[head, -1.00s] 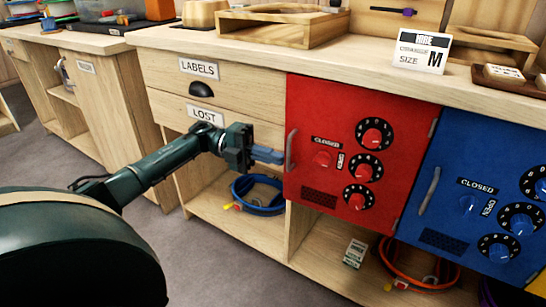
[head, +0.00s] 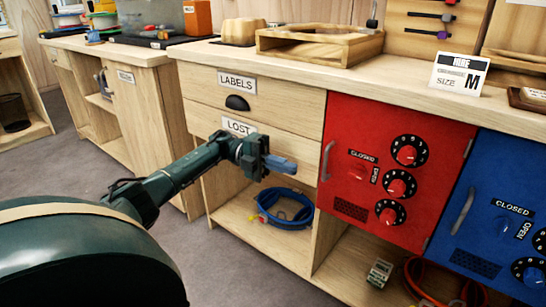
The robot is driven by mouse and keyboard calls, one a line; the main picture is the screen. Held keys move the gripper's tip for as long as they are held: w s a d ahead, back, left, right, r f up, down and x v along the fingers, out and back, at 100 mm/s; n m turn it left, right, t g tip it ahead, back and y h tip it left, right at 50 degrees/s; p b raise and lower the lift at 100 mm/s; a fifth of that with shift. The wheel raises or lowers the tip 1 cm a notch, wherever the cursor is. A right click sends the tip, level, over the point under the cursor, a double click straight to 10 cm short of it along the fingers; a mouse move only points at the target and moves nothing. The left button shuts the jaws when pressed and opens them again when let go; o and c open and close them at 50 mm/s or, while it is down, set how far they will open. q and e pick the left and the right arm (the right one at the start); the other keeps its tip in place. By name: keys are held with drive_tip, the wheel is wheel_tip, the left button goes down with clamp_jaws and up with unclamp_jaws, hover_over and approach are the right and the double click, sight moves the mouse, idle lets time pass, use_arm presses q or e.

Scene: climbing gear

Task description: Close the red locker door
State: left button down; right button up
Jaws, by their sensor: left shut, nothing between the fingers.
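The red locker door (head: 352,192) is on the right half of the view, under the countertop. It looks flush with the cabinet front. It has a grey bar handle (head: 327,161) at its left edge, a "CLOSED" label and several black dials with red knobs. My left gripper (head: 284,166) is shut and empty. My right gripper is not in view.
A blue locker door (head: 490,215) is right of the red one. A coiled blue item (head: 285,212) lies on the open shelf below my left gripper. Drawers (head: 225,92) are above it. A wooden tray (head: 320,48) and a size card (head: 461,74) stand on the countertop.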

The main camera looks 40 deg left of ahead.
use_arm(q)
drive_tip(key=a, duration=0.1)
drive_tip(key=w+a+b, duration=0.1)
drive_tip(key=a, duration=0.1)
drive_tip(key=w+a+b, duration=0.1)
drive_tip(key=shift+w+a, duration=0.1)
drive_tip(key=shift+a, duration=0.3)
